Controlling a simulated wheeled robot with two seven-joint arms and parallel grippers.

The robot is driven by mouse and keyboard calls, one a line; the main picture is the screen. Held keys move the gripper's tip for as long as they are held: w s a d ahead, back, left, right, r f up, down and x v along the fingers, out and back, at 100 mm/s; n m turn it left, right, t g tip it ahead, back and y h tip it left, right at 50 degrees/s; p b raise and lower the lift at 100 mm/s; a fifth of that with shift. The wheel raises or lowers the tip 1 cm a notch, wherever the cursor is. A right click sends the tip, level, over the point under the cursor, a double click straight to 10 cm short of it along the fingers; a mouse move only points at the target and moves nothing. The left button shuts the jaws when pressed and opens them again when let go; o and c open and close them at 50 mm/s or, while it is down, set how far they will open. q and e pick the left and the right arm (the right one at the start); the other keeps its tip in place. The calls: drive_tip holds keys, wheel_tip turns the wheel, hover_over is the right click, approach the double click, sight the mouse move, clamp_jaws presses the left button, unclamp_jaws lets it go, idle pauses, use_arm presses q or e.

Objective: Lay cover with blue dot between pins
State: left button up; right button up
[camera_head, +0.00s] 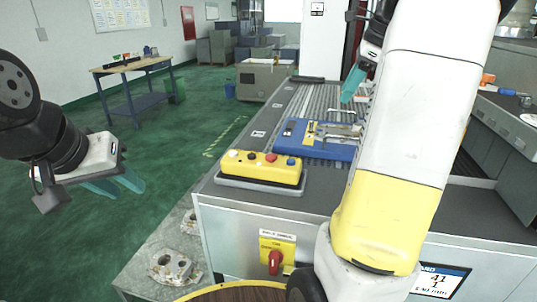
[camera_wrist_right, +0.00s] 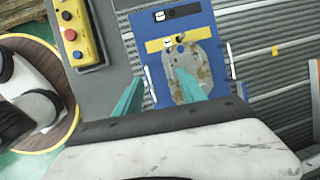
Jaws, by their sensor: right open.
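A blue fixture plate (camera_head: 290,139) with a yellow strip lies on the ribbed bench top. My right gripper (camera_wrist_right: 160,77) is open and empty: one teal finger overlaps the casting, the other the plate's left side. In the head view the right gripper (camera_head: 353,84) shows above the plate. My left gripper (camera_head: 128,190) is open and empty over the floor.
A yellow button box (camera_head: 262,168) stands left of the fixture on the bench; it also shows in the right wrist view (camera_wrist_right: 76,30). Castings (camera_head: 170,268) lie on a low grey surface beside the bench. A round wooden top (camera_head: 235,294) is at the bottom.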

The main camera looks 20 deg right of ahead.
drive_tip(key=s+a+f+n+t, duration=0.1)
drive_tip(key=s+a+f+n, duration=0.3)
drive_tip(key=s+a+n, duration=0.5)
drive_tip(key=s+a+f+n+t, duration=0.1)
drive_tip(key=s+a+f+n, duration=0.3)
drive_tip(key=s+a+n, duration=0.4)
drive_tip(key=a+n, duration=0.7)
drive_tip(key=shift+s+a+f+n+t+h, duration=0.15)
drive_tip(key=shift+s+f+n+t+h, duration=0.15)
drive_tip(key=shift+s+f+n+t, duration=0.1)
